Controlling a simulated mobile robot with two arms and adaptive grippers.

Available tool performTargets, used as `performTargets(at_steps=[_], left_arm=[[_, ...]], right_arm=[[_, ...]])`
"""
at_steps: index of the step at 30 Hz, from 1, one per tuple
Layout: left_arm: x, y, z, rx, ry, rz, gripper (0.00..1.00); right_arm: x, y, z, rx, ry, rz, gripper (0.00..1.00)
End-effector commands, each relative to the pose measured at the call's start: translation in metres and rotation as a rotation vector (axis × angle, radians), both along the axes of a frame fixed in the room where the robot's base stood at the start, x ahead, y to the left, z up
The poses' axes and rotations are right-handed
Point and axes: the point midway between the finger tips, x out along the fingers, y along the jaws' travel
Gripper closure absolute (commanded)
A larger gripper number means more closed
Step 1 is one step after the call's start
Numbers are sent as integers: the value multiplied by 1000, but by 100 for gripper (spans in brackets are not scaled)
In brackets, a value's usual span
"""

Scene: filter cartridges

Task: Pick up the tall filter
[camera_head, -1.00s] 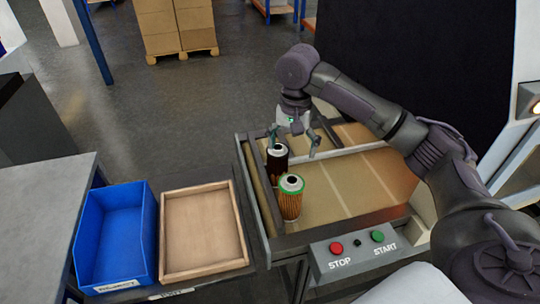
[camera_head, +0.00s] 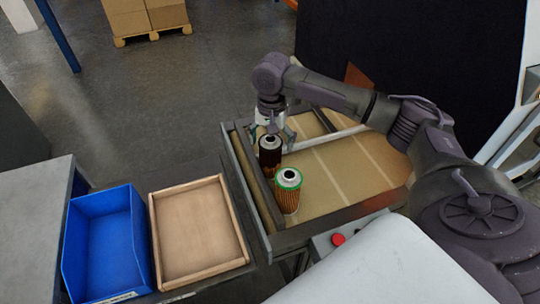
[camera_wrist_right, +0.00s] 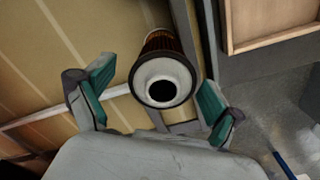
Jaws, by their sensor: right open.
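A dark brown filter (camera_head: 270,158) with a pale cap stands upright at the left side of the tan work surface. A lighter orange-brown filter (camera_head: 288,198) with a green-rimmed cap stands just in front of it. I cannot tell for sure which is taller. My right gripper (camera_head: 272,136) is open over the dark filter, with a finger to each side. In the right wrist view, the filter's pale cap with a black hole (camera_wrist_right: 161,84) sits between the teal finger pads, with a gap to each. My left gripper is not in view.
A raised frame edge (camera_head: 250,190) runs along the surface's left side, close to both filters. An empty wooden tray (camera_head: 200,233) and a blue bin (camera_head: 105,245) are to the left. A red button (camera_head: 338,239) is at front. The surface right of the filters is clear.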

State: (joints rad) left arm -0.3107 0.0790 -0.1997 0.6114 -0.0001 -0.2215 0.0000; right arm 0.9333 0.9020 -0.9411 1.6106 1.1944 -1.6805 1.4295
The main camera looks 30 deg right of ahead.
Motion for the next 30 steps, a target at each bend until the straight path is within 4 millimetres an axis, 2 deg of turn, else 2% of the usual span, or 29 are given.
performTargets(at_steps=[3, 6, 12, 19, 27, 30], left_arm=[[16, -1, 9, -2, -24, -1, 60], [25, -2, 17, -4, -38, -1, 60], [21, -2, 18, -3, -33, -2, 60], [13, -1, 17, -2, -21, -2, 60], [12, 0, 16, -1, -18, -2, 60], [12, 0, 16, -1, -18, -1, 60]], right_arm=[[2, 0, -13, -1, 6, -1, 7], [6, 0, -28, -1, 4, -1, 7], [5, 0, -49, -1, 2, 1, 7], [5, 0, -50, -1, 1, 1, 9], [5, 0, -50, -1, 1, 1, 54], [5, 0, -50, -1, 1, 1, 68]])
